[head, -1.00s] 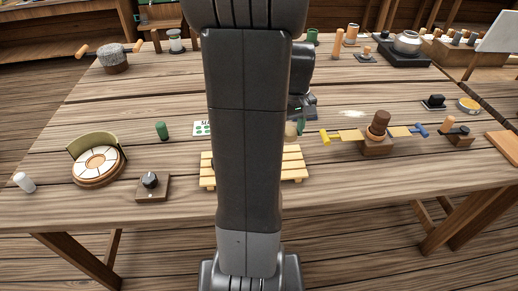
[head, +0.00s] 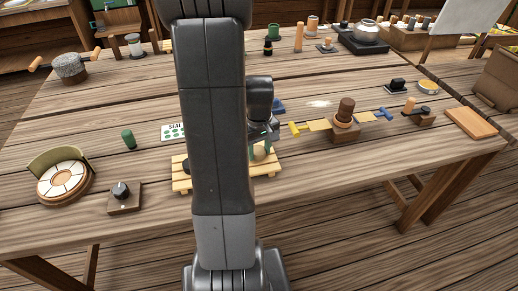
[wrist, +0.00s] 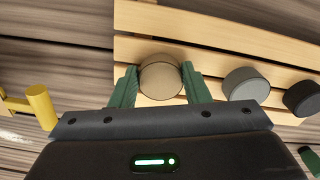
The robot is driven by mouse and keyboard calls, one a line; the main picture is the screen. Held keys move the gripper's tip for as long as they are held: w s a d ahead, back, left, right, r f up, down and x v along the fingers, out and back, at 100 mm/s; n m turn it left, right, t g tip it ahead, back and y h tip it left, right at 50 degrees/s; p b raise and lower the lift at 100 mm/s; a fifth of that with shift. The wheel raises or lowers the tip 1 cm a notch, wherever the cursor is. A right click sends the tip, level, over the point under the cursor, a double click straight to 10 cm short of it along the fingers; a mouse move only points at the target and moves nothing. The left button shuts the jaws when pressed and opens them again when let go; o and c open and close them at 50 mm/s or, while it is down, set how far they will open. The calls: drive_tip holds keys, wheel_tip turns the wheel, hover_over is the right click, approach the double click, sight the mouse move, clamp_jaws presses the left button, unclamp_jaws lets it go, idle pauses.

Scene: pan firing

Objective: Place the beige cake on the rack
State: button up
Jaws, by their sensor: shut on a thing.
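The beige cake (wrist: 161,77) is a small round disc between the two green fingers of my gripper (wrist: 160,86) in the wrist view. The fingers touch it on both sides, and the gripper is shut on it. The slatted wooden rack (wrist: 215,42) is right under the cake; I cannot tell whether the cake touches the slats. In the head view the cake (head: 260,153) shows at the right end of the rack (head: 181,185), and my arm hides the rack's middle. A grey cake (wrist: 246,86) and a black cake (wrist: 303,98) sit on the rack beside it.
A wooden stand with a yellow-handled bar (head: 345,126) is right of the rack. A knob box (head: 124,197) and a round segmented dial (head: 63,180) are at the left. A green cylinder (head: 129,139) stands behind.

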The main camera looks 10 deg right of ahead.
sight(259, 152)
drive_tip(key=shift+f, duration=0.2)
drive_tip(key=o, duration=1)
drive_tip(key=shift+r, duration=0.1)
wheel_tip(259, 152, up, 12)
drive_tip(key=shift+r+p, duration=0.2)
drive_tip(key=shift+p, duration=0.2)
drive_tip(key=shift+f, duration=0.1)
